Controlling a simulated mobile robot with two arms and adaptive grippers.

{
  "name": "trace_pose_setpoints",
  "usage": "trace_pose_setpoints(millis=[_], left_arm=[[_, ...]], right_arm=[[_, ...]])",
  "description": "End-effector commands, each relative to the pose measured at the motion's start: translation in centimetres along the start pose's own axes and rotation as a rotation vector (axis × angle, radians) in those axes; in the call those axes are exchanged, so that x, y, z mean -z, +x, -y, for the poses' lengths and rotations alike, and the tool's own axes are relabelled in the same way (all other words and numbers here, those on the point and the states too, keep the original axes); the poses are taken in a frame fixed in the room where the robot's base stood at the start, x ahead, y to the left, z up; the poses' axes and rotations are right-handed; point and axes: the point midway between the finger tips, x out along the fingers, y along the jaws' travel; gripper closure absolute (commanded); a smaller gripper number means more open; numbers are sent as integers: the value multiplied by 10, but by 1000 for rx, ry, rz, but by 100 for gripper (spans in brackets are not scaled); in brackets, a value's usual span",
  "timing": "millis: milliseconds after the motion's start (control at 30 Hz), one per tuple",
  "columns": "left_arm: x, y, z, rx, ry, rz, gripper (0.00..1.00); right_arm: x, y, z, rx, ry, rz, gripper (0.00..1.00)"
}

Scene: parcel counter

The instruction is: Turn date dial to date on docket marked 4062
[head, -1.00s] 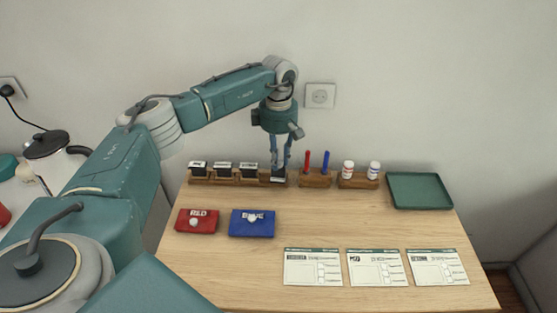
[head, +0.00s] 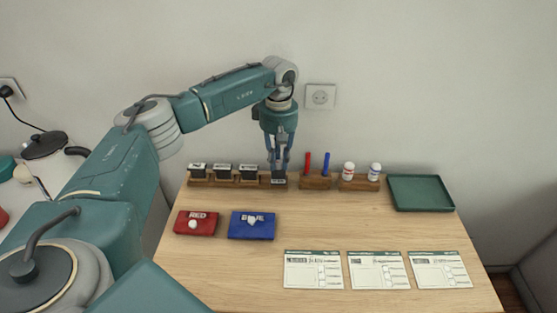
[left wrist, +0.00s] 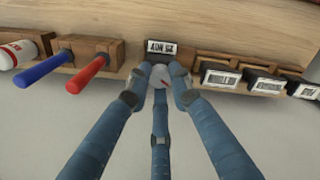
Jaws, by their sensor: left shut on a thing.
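My left gripper (head: 278,166) points down at the right end of the stamp rack and is shut on the dater stamp (head: 278,181). In the left wrist view its fingers (left wrist: 160,86) close around the pale round top of the dater stamp (left wrist: 161,48), whose dark block has a white label too blurred to read surely. Three dockets lie at the table's front right: left docket (head: 313,271), middle docket (head: 379,271), right docket (head: 440,270). Their print is too small to tell which one is marked 4062. My right gripper is not in view.
Several stamps share the wooden rack (head: 212,183), left of my gripper. A red pad (head: 194,229) and blue pad (head: 251,231) lie in front. Red and blue pens (head: 326,163), two bottles (head: 349,170) and a green tray (head: 420,193) stand right. The table's middle is clear.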

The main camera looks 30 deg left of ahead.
Motion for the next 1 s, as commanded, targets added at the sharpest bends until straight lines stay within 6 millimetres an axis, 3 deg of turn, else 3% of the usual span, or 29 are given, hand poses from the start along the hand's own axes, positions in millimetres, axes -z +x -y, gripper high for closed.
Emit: trace_pose_setpoints(millis=[533, 567, 633, 1000], left_arm=[[0, -1, 0, -1, 25, 0, 100], [0, -1, 0, -1, 25, 0, 75], [0, -1, 0, -1, 25, 0, 61], [0, -4, 0, -1, 25, 0, 60]], right_arm=[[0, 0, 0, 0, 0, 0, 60], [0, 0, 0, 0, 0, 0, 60], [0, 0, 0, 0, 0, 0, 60], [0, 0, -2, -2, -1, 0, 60]])
